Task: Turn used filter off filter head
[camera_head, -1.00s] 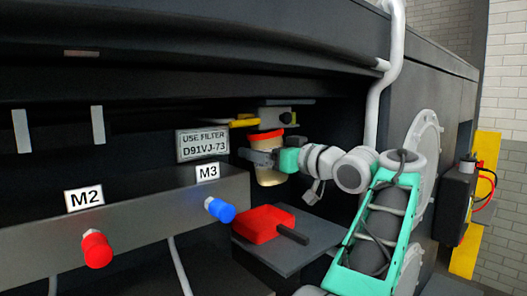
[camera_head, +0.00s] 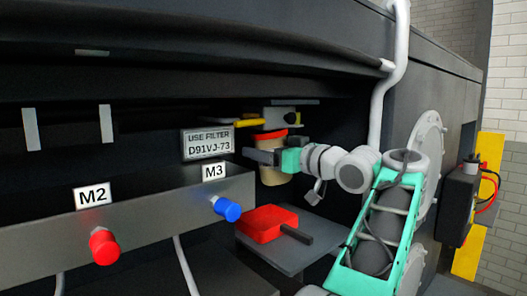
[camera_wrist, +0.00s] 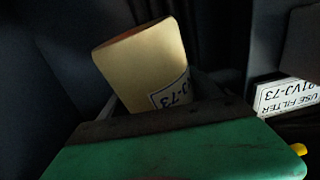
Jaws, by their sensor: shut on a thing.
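The used filter (camera_head: 272,177) is a cream cylinder with a red-orange band at its top. It hangs nearly upright just under the grey filter head (camera_head: 282,117). I cannot tell whether its top is still threaded in the head. My gripper (camera_head: 266,157) reaches in from the right and is shut around the filter's body, below the red band. In the wrist view, the filter (camera_wrist: 145,65) rises between the jaws, with part of a label ending in J-73 showing. The jaws hide part of its body.
A yellow handle (camera_head: 248,122) sticks out left of the head. A red pan (camera_head: 266,222) with a dark handle lies on a grey shelf (camera_head: 295,250) below. A USE FILTER D91VJ-73 plate (camera_head: 208,144), red knob (camera_head: 104,246) and blue knob (camera_head: 227,209) are to the left.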

